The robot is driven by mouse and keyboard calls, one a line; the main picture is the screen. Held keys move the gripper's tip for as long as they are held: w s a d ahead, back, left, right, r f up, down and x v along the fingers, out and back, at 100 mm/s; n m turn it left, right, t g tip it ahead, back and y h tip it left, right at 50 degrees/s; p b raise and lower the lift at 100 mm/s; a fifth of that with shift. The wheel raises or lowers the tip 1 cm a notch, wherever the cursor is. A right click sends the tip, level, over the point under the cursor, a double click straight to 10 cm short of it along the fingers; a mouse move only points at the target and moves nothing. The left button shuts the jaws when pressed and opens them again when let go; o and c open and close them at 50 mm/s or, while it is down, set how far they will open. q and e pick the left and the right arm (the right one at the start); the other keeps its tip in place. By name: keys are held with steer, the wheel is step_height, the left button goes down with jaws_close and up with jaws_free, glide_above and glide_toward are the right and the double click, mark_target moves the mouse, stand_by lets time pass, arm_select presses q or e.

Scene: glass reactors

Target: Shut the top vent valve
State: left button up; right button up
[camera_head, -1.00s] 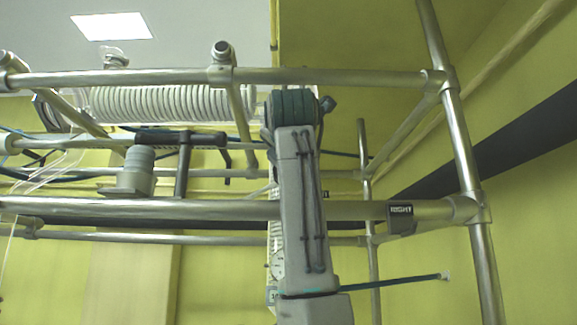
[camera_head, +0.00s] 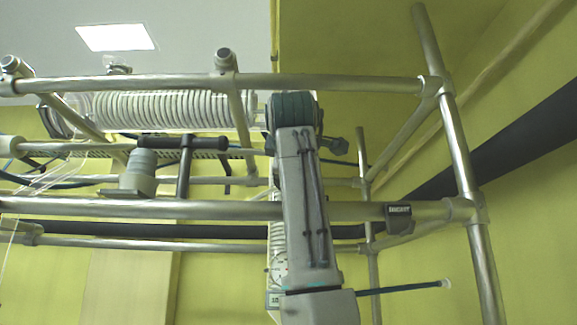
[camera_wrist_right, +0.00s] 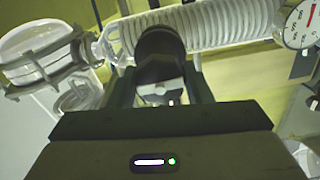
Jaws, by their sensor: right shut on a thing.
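In the right wrist view, my right gripper (camera_wrist_right: 160,92) is shut on a dark rounded knob (camera_wrist_right: 160,48) with a pale, faceted lower part. The knob stands in front of the coiled glass condenser; its link to the glassware is hidden, so I cannot tell its valve position. In the head view, my right arm rises up the middle, and its fingers and the knob are hidden behind or beyond the wrist. My left gripper is not in view.
The coiled condenser (camera_head: 160,108) lies behind the metal frame's upper bar (camera_head: 350,83). A grey cylinder (camera_head: 138,172) and a black T-shaped handle (camera_head: 182,143) are left of my arm. A round gauge (camera_wrist_right: 300,24) and clamped glass flange (camera_wrist_right: 40,55) flank the knob.

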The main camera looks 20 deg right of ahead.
steer(key=m, duration=1.2)
steer(key=shift+m, duration=0.4)
steer(key=m+p, duration=0.1)
steer(key=m, duration=0.5)
steer(key=shift+w+f, duration=0.1)
steer(key=m+p, duration=0.1)
steer(key=m, duration=0.5)
steer(key=shift+a+m, duration=0.1)
steer(key=shift+m, duration=0.3)
steer(key=m+p, duration=0.1)
steer(key=m, duration=0.5)
steer(key=m+p, duration=0.2)
steer(key=m, duration=0.4)
steer(key=shift+m, duration=0.3)
steer(key=m+p, duration=0.1)
steer(key=m, duration=0.5)
steer(key=shift+p, duration=0.4)
steer(key=m+p, duration=0.1)
steer(key=m, duration=0.4)
steer(key=shift+m+p, duration=0.35)
steer(key=shift+m, duration=0.05)
